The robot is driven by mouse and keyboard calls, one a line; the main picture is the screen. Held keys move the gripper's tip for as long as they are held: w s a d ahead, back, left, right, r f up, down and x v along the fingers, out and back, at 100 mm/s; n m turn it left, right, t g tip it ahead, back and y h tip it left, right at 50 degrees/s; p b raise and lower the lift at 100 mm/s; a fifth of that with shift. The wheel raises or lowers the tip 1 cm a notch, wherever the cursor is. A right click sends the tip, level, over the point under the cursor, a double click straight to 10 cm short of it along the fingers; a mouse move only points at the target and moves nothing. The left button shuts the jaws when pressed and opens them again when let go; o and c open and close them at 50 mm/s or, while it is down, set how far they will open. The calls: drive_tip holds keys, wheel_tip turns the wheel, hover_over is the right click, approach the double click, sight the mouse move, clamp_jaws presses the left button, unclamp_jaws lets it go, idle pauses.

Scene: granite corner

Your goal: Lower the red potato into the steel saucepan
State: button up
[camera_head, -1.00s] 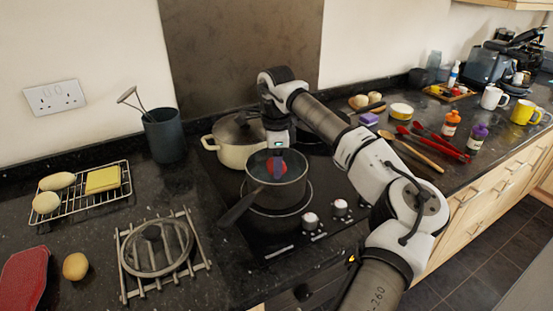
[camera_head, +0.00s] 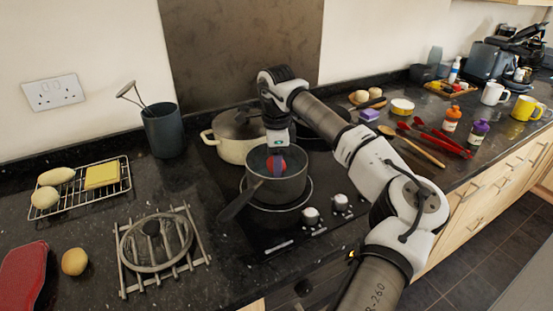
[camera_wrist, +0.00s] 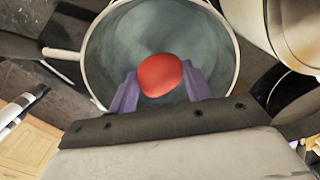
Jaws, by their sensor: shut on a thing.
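The red potato (camera_head: 276,163) is between the fingers of my gripper (camera_head: 277,158), which is shut on it. It also shows in the wrist view (camera_wrist: 160,75), with a purple finger on each side. The steel saucepan (camera_head: 279,189) stands on the hob, its handle pointing to the lower left. My gripper points down into the saucepan's mouth, and the potato shows inside the rim outline in both views. The wrist view shows the saucepan's inner wall (camera_wrist: 105,50) around the potato. I cannot tell whether the potato touches the bottom.
A cream lidded pot (camera_head: 236,140) stands close behind the saucepan. A glass lid (camera_head: 154,241) lies on a metal trivet to the left. A wire rack (camera_head: 82,192) holds potatoes and a yellow item.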

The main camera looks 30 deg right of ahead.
drive_tip(key=shift+f+b, duration=1.35)
drive_tip(key=shift+f, duration=1)
idle(0.7)
drive_tip(key=o, duration=1.1)
drive_tip(key=shift+c, duration=0.2)
drive_tip(key=shift+r, duration=0.1)
